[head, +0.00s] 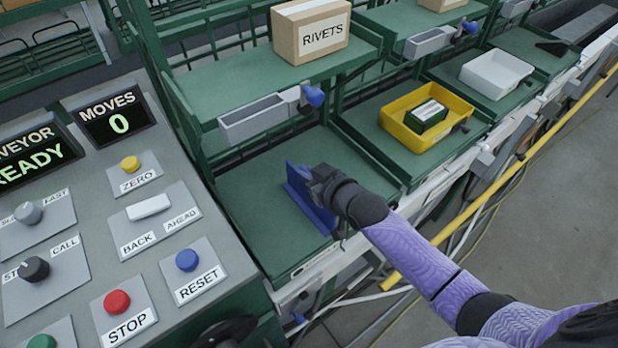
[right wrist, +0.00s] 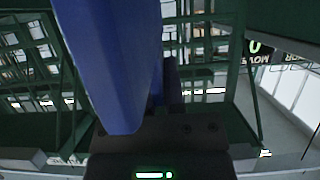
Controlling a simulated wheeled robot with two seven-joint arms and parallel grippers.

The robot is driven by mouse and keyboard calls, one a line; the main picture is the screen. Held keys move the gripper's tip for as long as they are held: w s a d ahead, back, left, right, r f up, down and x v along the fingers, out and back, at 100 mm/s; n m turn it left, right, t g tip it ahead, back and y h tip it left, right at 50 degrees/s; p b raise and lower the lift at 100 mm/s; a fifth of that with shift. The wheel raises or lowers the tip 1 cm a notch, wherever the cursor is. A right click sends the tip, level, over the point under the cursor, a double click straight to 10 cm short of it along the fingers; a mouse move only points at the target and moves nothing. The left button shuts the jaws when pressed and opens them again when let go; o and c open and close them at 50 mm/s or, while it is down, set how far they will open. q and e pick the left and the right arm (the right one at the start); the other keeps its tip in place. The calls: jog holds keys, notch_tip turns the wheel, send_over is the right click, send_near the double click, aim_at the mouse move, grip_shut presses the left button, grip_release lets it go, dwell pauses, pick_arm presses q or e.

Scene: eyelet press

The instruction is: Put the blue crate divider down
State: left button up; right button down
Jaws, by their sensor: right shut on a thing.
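The blue crate divider (head: 312,209) is a thin blue panel over the green lower shelf bay nearest the control panel. My right gripper (head: 318,183) is shut on it, with the arm reaching in from the lower right. In the right wrist view the divider (right wrist: 112,60) stands large and close, rising from between the fingers (right wrist: 158,105). I cannot tell whether its lower edge touches the shelf. The gripper hides part of its upper side. My left gripper is not in view.
The green shelf (head: 262,205) around the divider is bare. A yellow tray (head: 395,118) holding a small green box and a white tray (head: 492,76) stand in neighbouring bays. A cardboard RIVETS box (head: 310,35) is above. The control panel (head: 75,190) is left.

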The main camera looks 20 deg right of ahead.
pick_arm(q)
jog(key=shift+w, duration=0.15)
pick_arm(e)
jog(key=shift+f, duration=0.1)
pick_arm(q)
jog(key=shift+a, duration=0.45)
pick_arm(e)
jog(key=c, duration=0.7)
grip_release()
jog(key=shift+c, duration=0.2)
